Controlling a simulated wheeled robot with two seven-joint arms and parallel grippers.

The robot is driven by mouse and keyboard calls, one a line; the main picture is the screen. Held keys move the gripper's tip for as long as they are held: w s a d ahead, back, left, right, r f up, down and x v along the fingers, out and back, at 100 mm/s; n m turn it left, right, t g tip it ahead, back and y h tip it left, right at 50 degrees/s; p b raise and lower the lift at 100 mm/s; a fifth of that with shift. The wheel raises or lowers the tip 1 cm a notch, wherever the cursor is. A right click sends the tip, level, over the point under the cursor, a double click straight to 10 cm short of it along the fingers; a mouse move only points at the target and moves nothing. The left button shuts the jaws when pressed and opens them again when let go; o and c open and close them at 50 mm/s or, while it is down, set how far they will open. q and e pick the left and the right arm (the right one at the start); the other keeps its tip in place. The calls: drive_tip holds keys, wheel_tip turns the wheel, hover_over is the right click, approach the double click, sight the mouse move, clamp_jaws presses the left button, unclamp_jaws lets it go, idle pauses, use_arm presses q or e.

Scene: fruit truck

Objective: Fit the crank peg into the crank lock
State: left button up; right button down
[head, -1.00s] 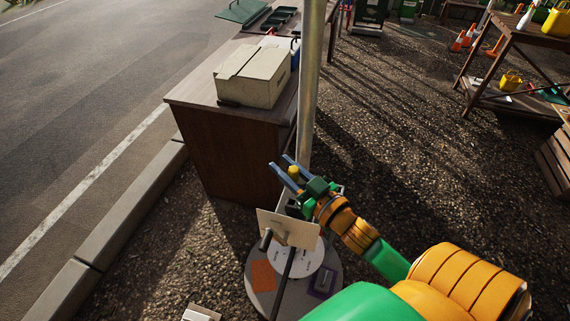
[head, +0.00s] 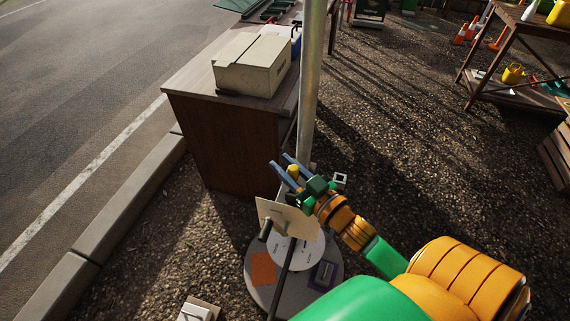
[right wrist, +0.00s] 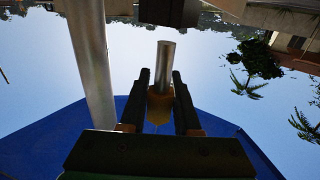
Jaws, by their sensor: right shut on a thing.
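My right gripper (head: 286,165) is shut on the crank peg (head: 293,171), beside the metal pole. In the head view only a small yellow part of the peg shows between the fingers. In the right wrist view the peg is a grey metal cylinder (right wrist: 165,65) rising from a yellow-orange base between the two dark fingers (right wrist: 160,98). A dark block (right wrist: 169,11) shows at the top of that view, apart from the peg's tip; I cannot tell if it is the crank lock. My left gripper is not in view.
The metal pole (head: 310,90) stands close to my right gripper. A brown cabinet (head: 225,135) with a cream box (head: 250,68) is behind. A small white square frame (head: 340,180) shows beyond my wrist. A round base (head: 265,297) and pale panel (head: 285,213) are below.

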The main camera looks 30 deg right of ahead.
drive_tip(key=shift+p, duration=0.3)
idle(0.9)
drive_tip(key=shift+f+b, duration=1.05)
drive_tip(key=shift+f, duration=0.65)
drive_tip(key=c, duration=0.5)
unclamp_jaws()
drive_tip(key=shift+c, duration=0.2)
